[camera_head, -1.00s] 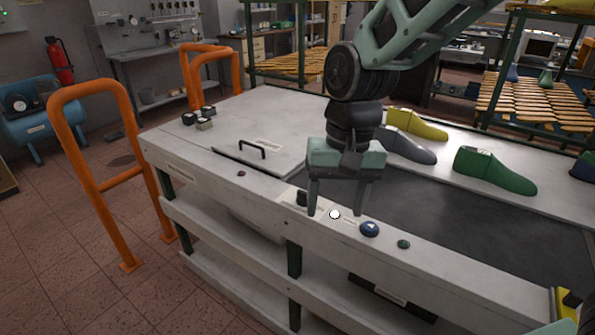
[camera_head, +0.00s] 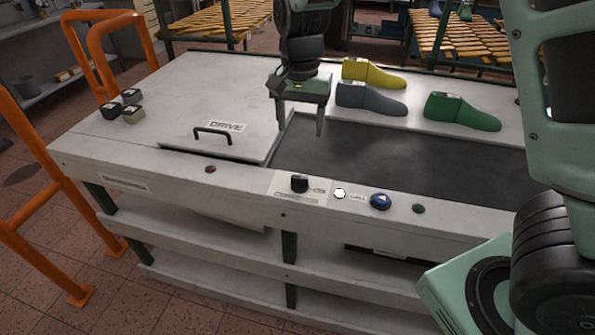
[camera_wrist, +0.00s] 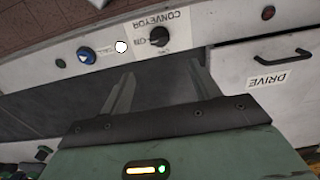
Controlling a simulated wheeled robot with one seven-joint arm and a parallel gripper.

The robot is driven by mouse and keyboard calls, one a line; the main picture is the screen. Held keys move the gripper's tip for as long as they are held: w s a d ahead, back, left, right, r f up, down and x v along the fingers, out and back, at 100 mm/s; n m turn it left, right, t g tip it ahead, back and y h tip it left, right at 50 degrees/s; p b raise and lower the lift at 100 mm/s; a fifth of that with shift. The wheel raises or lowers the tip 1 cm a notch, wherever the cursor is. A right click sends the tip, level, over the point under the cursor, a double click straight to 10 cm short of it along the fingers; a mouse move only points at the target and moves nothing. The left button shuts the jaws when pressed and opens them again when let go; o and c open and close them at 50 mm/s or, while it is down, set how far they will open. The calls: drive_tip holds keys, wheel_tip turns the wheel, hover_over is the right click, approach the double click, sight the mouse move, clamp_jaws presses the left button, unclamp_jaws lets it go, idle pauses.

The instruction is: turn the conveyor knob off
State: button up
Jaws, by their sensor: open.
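The conveyor knob (camera_head: 299,183) is a small black knob on a white label plate along the bench's front edge. In the wrist view the knob (camera_wrist: 159,36) shows upside down beside the words CONVEYOR and ON. I cannot tell clearly which way its pointer faces. My gripper (camera_head: 302,121) hangs over the belt's left end, behind and above the knob, not touching it. Its two fingers are apart with nothing between them, and in the wrist view the gripper (camera_wrist: 160,72) points toward the knob.
Right of the knob are a white round button (camera_head: 340,193), a blue call button (camera_head: 380,201) and a green one (camera_head: 418,208). A red button (camera_head: 210,169) is left. The DRIVE cover's handle (camera_head: 213,135) stands up. Shoe lasts (camera_head: 462,111) line the belt's far side.

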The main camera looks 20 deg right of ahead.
sight(300, 177)
wheel_tip(300, 177, down, 15)
drive_tip(key=shift+p, duration=0.45)
drive_tip(key=c, duration=1)
